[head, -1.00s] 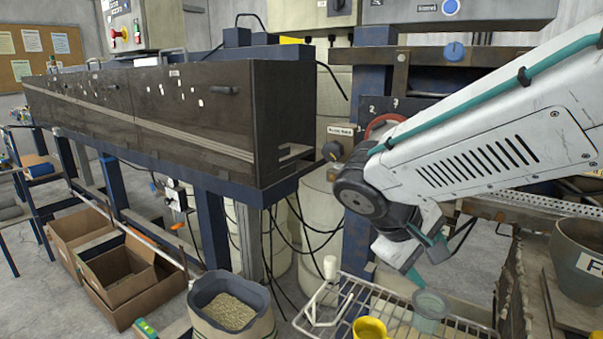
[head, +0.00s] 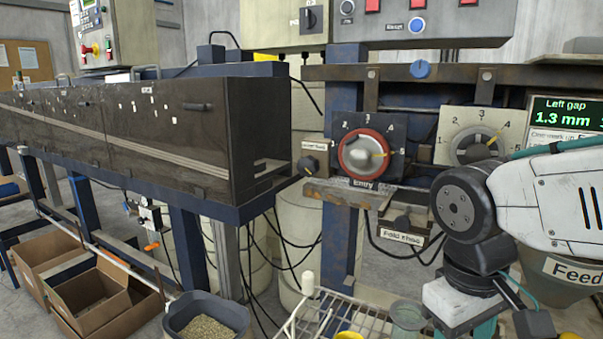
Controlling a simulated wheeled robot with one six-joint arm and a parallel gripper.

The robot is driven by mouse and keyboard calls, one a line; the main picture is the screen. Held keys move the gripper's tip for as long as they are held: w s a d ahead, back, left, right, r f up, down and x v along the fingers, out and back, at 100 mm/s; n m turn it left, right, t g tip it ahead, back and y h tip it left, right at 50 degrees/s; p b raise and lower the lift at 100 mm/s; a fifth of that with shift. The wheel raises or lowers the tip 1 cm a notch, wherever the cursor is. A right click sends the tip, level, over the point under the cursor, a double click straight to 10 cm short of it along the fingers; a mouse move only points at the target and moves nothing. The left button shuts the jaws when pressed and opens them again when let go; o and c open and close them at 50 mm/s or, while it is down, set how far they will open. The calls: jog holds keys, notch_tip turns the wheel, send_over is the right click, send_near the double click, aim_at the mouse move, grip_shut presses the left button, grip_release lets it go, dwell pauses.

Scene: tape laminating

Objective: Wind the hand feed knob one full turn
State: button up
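A grey dial (head: 478,147) is partly behind my arm. I cannot tell for sure which one is the hand feed knob. My gripper (head: 462,331) is at the bottom right, low and well apart from the knobs. Its teal finger parts are cut off by the lower edge, so its opening is hidden.
A wire rack (head: 318,318) with a translucent cup (head: 407,314) stands beside my gripper. A grey bin of pellets (head: 207,318) and cardboard boxes (head: 92,289) are at lower left. The long dark cabinet (head: 215,135) ends left of the knobs. A screen (head: 563,113) reads left gap 1.3 mm.

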jog(key=w+a+n+t+h, duration=0.1)
jog(key=w+a+n+h, duration=0.1)
jog(key=w+n+h, duration=0.65)
jog(key=n+t, duration=1.4)
jog(key=n, duration=0.5)
send_near(305, 170)
jog(key=x, duration=1.1)
jog(key=shift+w, duration=0.1)
jog(key=c, duration=0.7)
